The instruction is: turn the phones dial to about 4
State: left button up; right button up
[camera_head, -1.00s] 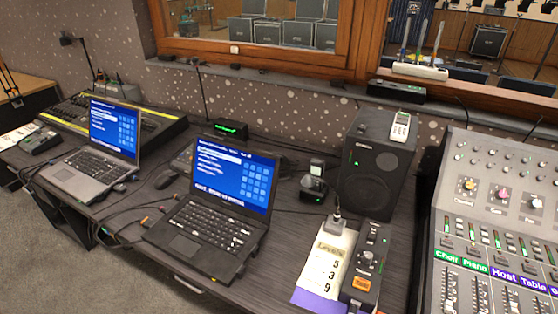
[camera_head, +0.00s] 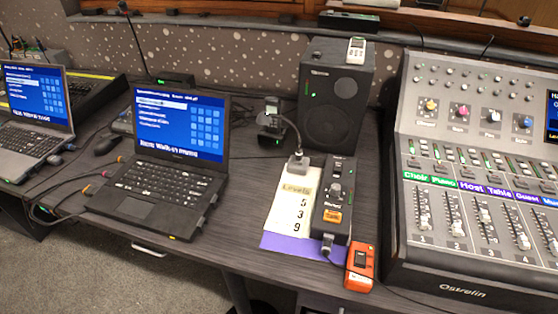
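A row of several coloured dials is on the mixing console (camera_head: 470,275) at the right: a yellow dial (camera_head: 431,105), a pink dial (camera_head: 462,111), a white dial (camera_head: 493,117) and a blue dial (camera_head: 524,122). Their small labels are too blurred to read, so I cannot tell which, if any, is the phones dial. A small dark box (camera_head: 333,212) on the desk also has a dark knob (camera_head: 336,189) and an orange button. No dial's setting can be read. Neither of my grippers is in view.
A card (camera_head: 293,215) reading "Levels 5 3 9" lies left of the small box. An orange device (camera_head: 361,267) sits at the desk's front edge. A speaker (camera_head: 334,98) stands behind. Two laptops, one in the middle (camera_head: 165,165), are to the left. Faders line the console's front.

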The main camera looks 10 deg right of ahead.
aim_at(335, 191)
jog(key=z, duration=1.7)
jog(key=l+u, duration=0.1)
jog(key=u, duration=0.35)
jog(key=k+u, duration=0.15)
jog(key=u, duration=0.3)
jog(key=k+l+u, duration=0.1)
jog(key=u, duration=0.8)
jog(key=k, duration=0.1)
